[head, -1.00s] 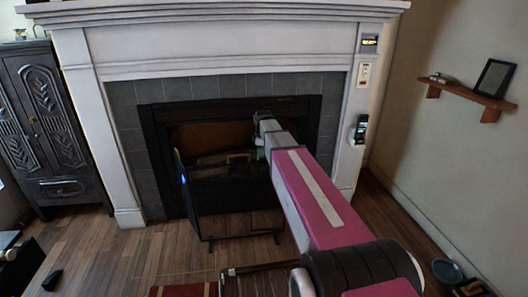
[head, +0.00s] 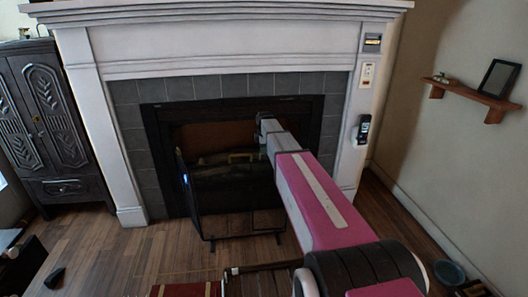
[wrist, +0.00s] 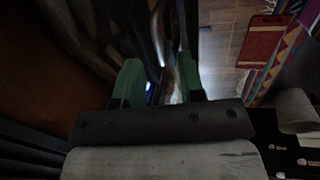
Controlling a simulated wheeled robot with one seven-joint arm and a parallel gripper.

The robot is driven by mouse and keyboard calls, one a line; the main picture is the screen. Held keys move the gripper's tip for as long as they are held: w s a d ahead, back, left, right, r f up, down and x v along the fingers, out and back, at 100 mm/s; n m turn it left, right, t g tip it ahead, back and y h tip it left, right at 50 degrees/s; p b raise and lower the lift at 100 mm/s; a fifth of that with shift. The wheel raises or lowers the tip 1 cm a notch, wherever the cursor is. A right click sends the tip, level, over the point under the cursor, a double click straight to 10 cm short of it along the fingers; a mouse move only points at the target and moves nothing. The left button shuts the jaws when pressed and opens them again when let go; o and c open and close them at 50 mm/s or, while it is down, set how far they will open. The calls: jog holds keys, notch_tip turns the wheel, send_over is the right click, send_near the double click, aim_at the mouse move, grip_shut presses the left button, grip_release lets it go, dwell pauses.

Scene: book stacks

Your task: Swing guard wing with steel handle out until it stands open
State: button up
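The dark fire guard (head: 238,212) stands in front of the fireplace opening. Its left wing (head: 190,205) shows as a narrow dark panel angled toward me, with a small blue glint on it. The right side of the guard is hidden behind my arm, and I cannot clearly make out the steel handle. In the wrist view my gripper (wrist: 159,82) has its two green fingers apart, with dark, shiny, blurred bars beyond and between them. I cannot tell whether a finger touches any of them.
The white fireplace surround (head: 100,130) frames the opening. A dark carved cabinet (head: 55,120) stands at left and a wall shelf (head: 470,93) hangs at right.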

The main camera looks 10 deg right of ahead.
jog(key=shift+w+f, duration=0.2)
jog(key=shift+f, duration=0.75)
grip_shut()
